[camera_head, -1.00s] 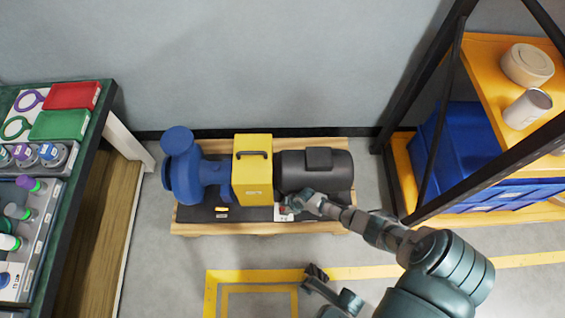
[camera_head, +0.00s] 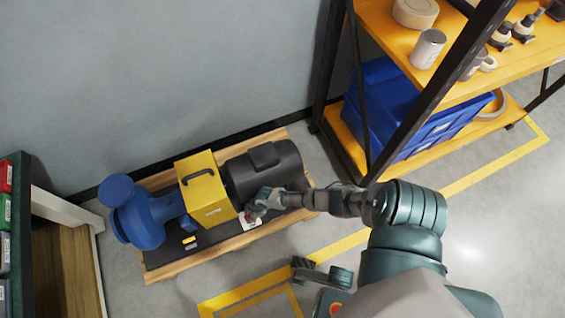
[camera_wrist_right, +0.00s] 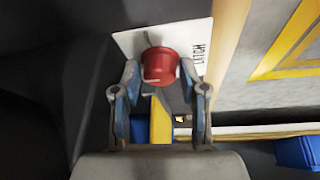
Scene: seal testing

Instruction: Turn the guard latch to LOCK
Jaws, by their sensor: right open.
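The latch is a red round knob (camera_wrist_right: 160,65) on a white plate (camera_wrist_right: 202,45) marked "LATCH" in the right wrist view. In the head view, the plate (camera_head: 254,224) lies beside the yellow guard (camera_head: 206,193), at its lower right. My right gripper (camera_head: 254,210) is at the plate and partly covers the knob. In the right wrist view, its open fingers (camera_wrist_right: 160,80) stand left and right of the knob. I cannot tell whether they touch it. The position the latch points to cannot be read.
A blue pump (camera_head: 142,215) and dark motor (camera_head: 268,173) flank the guard on a wooden pallet (camera_head: 222,244). A shelf (camera_head: 462,83) with blue bins (camera_head: 388,105) stands right, a bench (camera_head: 62,207) left. The floor in front is clear, with yellow lines.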

